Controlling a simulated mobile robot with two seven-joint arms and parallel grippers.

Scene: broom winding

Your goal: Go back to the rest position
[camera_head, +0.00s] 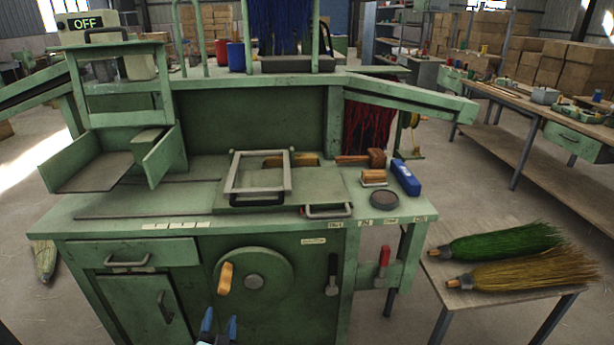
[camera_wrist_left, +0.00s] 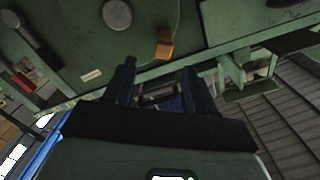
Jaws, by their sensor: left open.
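My left gripper (camera_head: 219,325) shows at the bottom of the head view with its two blue fingertips apart and nothing between them. It is below the round green wheel (camera_head: 266,278) on the front of the bench and does not appear to touch it. The wheel's orange handle (camera_head: 225,278) is just above the fingertips in the picture. In the left wrist view my left gripper (camera_wrist_left: 162,85) is open and empty, with the orange handle (camera_wrist_left: 164,42) beyond it. My right gripper is in neither view.
The green workbench (camera_head: 95,212) fills the middle. A wooden side table (camera_head: 450,305) at right carries a green broom head (camera_head: 510,241) and a straw one (camera_head: 535,269). A blue box (camera_head: 405,177) lies on the bench. Another broom head (camera_head: 44,260) is on the floor at left.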

